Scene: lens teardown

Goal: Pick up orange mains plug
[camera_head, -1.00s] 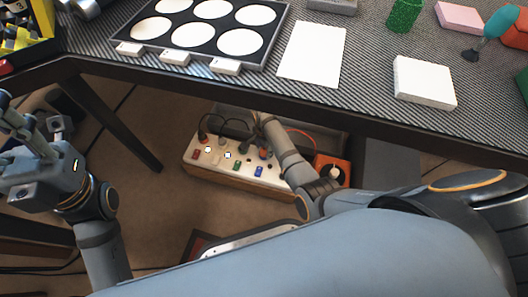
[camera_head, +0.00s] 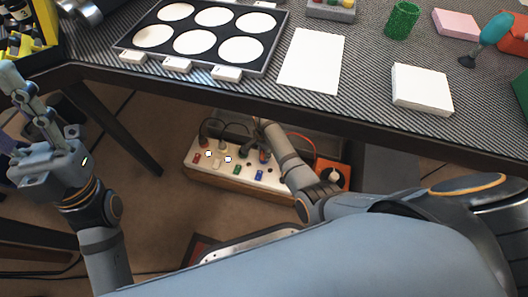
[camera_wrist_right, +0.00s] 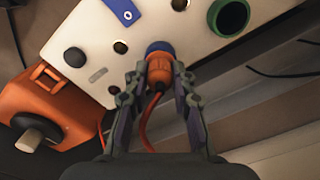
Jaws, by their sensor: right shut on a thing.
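The orange mains plug (camera_wrist_right: 158,74) shows in the right wrist view, between the two fingers of my right gripper (camera_wrist_right: 160,85), which is shut on it. A blue ring (camera_wrist_right: 160,47) lies right at the plug's upper end, against the white socket panel (camera_wrist_right: 100,55). I cannot tell whether the plug is seated in it. A red-orange cord hangs from the plug. In the head view my right gripper (camera_head: 262,130) reaches under the table to the back of the white socket box (camera_head: 222,176); the plug is hard to make out there. My left gripper (camera_head: 42,108) is open and empty at the left.
The table edge (camera_head: 300,112) overhangs the socket box. An orange box with a dark round knob (camera_head: 333,175) stands at its right, also in the wrist view (camera_wrist_right: 45,105). Dark plugs and cables crowd the box's back left. A table leg (camera_head: 118,120) stands at left.

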